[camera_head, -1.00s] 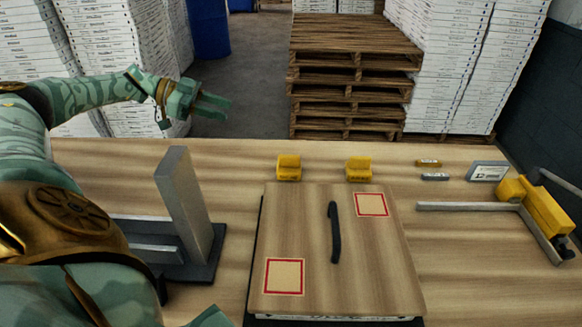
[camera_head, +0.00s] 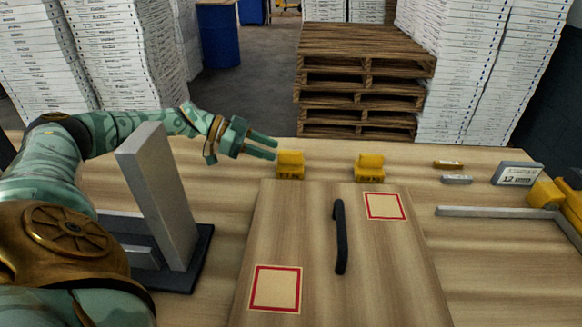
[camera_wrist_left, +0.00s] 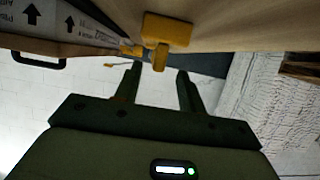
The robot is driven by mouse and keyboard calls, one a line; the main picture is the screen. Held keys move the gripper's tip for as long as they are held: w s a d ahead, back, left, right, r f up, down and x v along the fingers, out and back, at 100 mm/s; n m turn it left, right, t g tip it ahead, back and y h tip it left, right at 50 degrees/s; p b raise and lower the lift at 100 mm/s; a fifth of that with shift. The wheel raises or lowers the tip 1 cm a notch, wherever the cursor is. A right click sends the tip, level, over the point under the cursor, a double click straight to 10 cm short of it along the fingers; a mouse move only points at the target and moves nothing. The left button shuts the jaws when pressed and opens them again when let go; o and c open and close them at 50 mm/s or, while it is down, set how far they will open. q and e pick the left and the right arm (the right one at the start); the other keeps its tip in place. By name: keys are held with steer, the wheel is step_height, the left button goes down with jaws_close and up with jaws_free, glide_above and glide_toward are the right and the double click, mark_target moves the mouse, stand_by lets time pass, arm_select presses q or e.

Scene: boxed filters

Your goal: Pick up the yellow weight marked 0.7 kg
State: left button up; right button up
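Two yellow weights stand near the far edge of the table, a left one (camera_head: 290,166) and a right one (camera_head: 368,168). Their markings are too small to read, so I cannot tell which is 0.7 kg. My left gripper (camera_head: 276,149) is just left of and slightly above the left weight, with its fingers pointing at it. In the left wrist view the gripper (camera_wrist_left: 159,67) is open, and a yellow weight (camera_wrist_left: 167,30) lies ahead, its narrow part lined up between the fingertips. I cannot tell whether they touch. My right gripper is out of view.
A wooden-topped box (camera_head: 300,222) with a black handle (camera_head: 340,236) and red-framed squares fills the table's middle. A grey upright plate (camera_head: 160,195) on a dark base stands left, near my left arm. Small bars, a display marked 12 (camera_head: 517,173) and a yellow-and-grey tool (camera_head: 550,195) lie right.

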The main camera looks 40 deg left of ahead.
mark_target(285, 151)
arm_select(q)
steer(key=b+x, duration=0.1)
steer(key=x, duration=0.4)
steer(key=shift+d, duration=0.15)
jaws_close()
steer(key=shift+r, duration=0.1)
steer(key=shift+r, duration=0.15)
